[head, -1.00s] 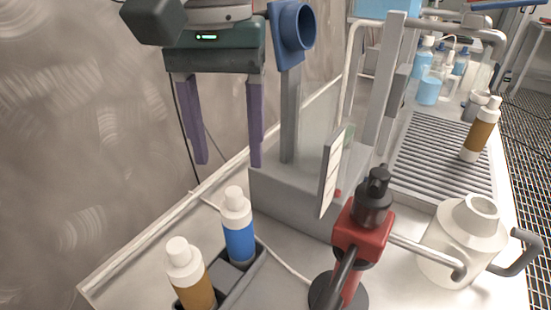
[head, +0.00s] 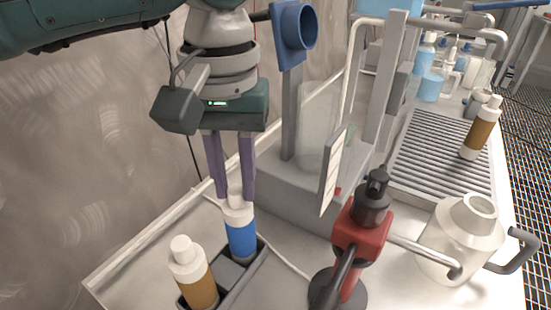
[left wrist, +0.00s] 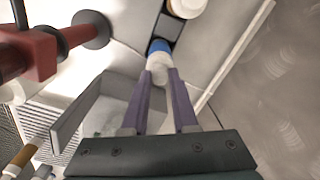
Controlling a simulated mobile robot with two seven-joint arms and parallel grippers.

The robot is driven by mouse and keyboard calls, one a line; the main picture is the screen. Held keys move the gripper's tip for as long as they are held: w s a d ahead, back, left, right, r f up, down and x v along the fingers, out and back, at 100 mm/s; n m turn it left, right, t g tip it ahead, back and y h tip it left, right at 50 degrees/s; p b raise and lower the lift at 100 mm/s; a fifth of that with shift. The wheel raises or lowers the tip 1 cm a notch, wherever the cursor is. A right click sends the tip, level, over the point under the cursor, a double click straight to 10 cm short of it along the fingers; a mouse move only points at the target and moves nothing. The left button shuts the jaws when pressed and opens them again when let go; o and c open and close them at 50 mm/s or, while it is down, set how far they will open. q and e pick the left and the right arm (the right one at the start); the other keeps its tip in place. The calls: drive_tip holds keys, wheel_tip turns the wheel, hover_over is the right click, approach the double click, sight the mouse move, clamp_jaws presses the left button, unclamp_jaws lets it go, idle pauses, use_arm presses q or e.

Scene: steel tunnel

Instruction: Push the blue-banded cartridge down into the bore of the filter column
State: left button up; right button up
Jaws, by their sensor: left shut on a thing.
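The blue-banded cartridge (head: 241,240), white with a narrow white neck, stands upright in the dark two-place holder (head: 255,262). My left gripper (head: 235,198) reaches down from above and is shut on its white neck. In the left wrist view, the fingers meet on the white top (left wrist: 160,68), with the blue band (left wrist: 159,46) beyond. A grey post (head: 290,115) with a blue open-ended ring (head: 297,26) at its top stands behind on a grey base; it may be the filter column, but I cannot see down its bore. My right gripper is not in view.
A brown-banded bottle (head: 198,288) stands in the holder's near place. A red fixture with a black top (head: 362,235) stands right of the holder. Farther right are a translucent jug (head: 455,240), a ribbed grey tray (head: 440,150) and another brown-banded bottle (head: 481,130).

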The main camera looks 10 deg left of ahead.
use_arm(q)
clamp_jaws()
idle(0.8)
